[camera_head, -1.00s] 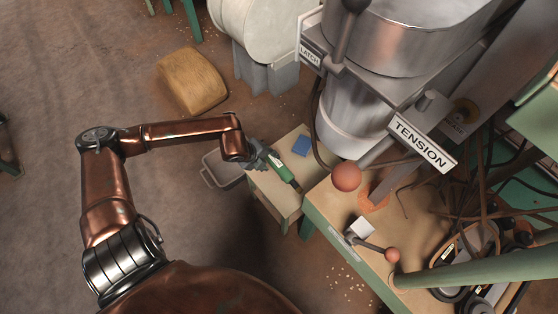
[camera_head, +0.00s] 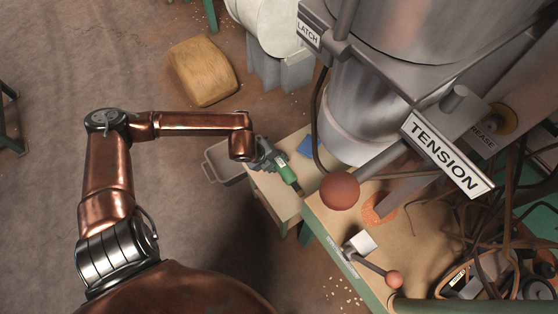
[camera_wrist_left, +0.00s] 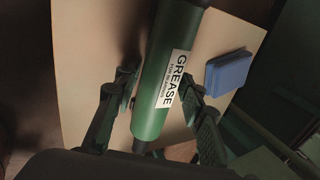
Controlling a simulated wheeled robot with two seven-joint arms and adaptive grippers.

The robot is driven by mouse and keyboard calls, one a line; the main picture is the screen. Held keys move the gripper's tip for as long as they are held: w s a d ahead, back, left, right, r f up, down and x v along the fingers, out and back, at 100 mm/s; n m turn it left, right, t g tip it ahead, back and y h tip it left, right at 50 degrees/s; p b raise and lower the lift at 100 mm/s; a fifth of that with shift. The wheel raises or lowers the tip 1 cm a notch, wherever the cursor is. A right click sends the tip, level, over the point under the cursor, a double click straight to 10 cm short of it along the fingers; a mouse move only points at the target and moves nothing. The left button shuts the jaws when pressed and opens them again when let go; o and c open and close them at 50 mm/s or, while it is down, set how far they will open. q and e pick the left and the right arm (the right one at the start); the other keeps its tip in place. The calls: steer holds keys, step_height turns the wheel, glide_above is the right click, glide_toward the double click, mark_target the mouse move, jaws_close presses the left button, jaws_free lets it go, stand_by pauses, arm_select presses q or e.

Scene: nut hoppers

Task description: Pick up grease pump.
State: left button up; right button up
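The grease pump (camera_head: 286,173) is a green cylinder with a white label and a dark narrow end, on the small beige table. In the left wrist view the pump (camera_wrist_left: 152,112) runs between my left gripper's fingers, with its "GREASE" label facing the camera. My left gripper (camera_head: 268,160) is at the pump's near-left end and hides part of it. In the wrist view the left gripper (camera_wrist_left: 158,100) is open, one finger on each side of the pump. A gap shows at the left finger; the right finger overlaps the label's edge, and contact is unclear. My right gripper is out of view.
A blue block (camera_head: 307,147) lies on the small table (camera_head: 283,204) beyond the pump. A machine with a TENSION sign (camera_head: 446,154) and a red ball knob (camera_head: 339,191) rises to the right. A grey bin (camera_head: 222,163) stands left of the table.

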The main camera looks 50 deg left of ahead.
mark_target(283, 161)
arm_select(q)
jaws_close()
stand_by(0.3)
steer(key=shift+r, duration=0.2)
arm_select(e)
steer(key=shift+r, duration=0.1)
arm_select(q)
step_height(283, 161, up, 4)
steer(key=p, duration=0.3)
steer(key=shift+s+d+r+p, duration=0.1)
steer(key=shift+d+p, duration=0.05)
steer(key=shift+p, duration=0.25)
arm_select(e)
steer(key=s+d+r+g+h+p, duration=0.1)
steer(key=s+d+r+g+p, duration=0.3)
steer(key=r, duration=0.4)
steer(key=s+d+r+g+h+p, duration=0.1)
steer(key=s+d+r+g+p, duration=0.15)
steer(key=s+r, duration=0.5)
arm_select(q)
steer(key=s+d+r+p, duration=0.2)
steer(key=s+d+r, duration=0.4)
steer(key=s, duration=0.6)
steer(key=shift+d+r, duration=0.15)
steer(key=shift+r, duration=1.1)
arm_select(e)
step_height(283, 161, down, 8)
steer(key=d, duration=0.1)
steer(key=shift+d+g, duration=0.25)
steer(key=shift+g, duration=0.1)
